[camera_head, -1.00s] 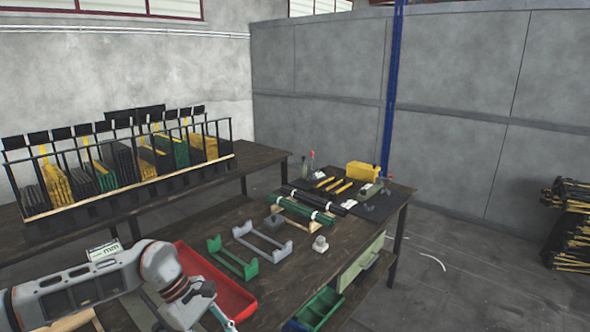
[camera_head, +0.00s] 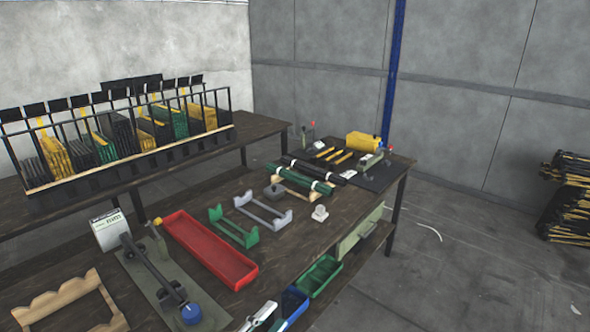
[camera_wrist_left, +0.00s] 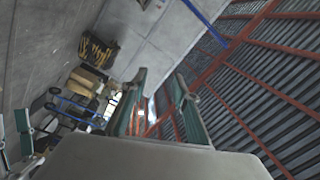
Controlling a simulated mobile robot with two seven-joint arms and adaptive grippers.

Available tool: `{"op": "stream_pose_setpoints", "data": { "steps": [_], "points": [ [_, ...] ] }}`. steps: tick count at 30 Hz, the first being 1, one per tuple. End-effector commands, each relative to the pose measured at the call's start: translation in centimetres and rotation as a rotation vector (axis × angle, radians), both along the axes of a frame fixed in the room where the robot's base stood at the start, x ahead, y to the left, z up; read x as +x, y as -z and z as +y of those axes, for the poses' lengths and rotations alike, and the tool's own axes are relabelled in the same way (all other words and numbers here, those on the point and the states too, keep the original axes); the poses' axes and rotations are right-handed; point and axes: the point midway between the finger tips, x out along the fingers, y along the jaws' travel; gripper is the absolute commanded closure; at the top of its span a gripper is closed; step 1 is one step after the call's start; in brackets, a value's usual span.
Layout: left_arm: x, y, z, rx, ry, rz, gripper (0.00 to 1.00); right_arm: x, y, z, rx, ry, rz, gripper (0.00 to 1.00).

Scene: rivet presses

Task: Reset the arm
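My left gripper (camera_wrist_left: 162,100) shows in the left wrist view with its two green-edged fingers apart and nothing between them. That view looks out over the floor, a wall and a red-framed roof, so the gripper points away from the table. The rest of the left arm is outside that view.
On the workbench are a red tray (camera_head: 205,246), a press with a blue knob (camera_head: 190,313), a wooden rack (camera_head: 72,300), a green cradle (camera_head: 232,228) and a grey cradle (camera_head: 263,214). A blue bin (camera_head: 291,304) and a green bin (camera_head: 318,277) sit at its front edge.

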Motion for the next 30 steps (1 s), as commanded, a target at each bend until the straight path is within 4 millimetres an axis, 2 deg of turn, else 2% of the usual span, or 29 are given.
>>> {"op": "stream_pose_setpoints", "data": {
  "steps": [1, 4, 6, 9, 12, 15, 18, 21, 23, 30],
  "points": [
    [-0.9, 2.5, 1.9, -0.080, -0.071, 0.136, 0.71, 0.0, -0.1, 0.0, 0.000, 0.000, -0.001, 0.60],
    [-3.0, 7.6, 5.9, -0.236, -0.214, 0.395, 0.71, 0.1, -0.1, 0.0, 0.000, 0.000, -0.003, 0.60],
    [-5.2, 11.0, 8.4, -0.334, -0.311, 0.556, 0.71, 0.1, -0.2, 0.0, 0.000, 0.000, -0.003, 0.60],
    [-8.5, 14.9, 11.3, -0.453, -0.432, 0.741, 0.71, 0.1, -0.2, 0.0, 0.000, 0.000, -0.003, 0.60],
    [-11.5, 17.7, 13.2, -0.537, -0.524, 0.871, 0.71, 0.1, -0.2, 0.0, 0.001, 0.000, -0.003, 0.60],
    [-13.5, 19.3, 14.4, -0.592, -0.584, 0.949, 0.71, 0.1, -0.2, 0.0, 0.001, 0.000, -0.003, 0.60],
    [-14.5, 20.0, 14.9, -0.617, -0.610, 0.985, 0.71, 0.1, -0.1, 0.0, 0.001, 0.000, -0.003, 0.60],
    [-14.7, 20.1, 15.0, -0.622, -0.617, 0.993, 0.71, 0.0, -0.1, 0.0, 0.001, 0.000, -0.002, 0.60],
    [-14.7, 20.1, 15.0, -0.621, -0.616, 0.992, 0.71, 0.0, -0.1, 0.0, 0.000, 0.000, -0.001, 0.72],
    [-14.6, 20.1, 14.9, -0.620, -0.614, 0.991, 0.71, -0.1, 0.1, 0.0, -0.001, 0.000, 0.002, 0.72]
  ]
}}
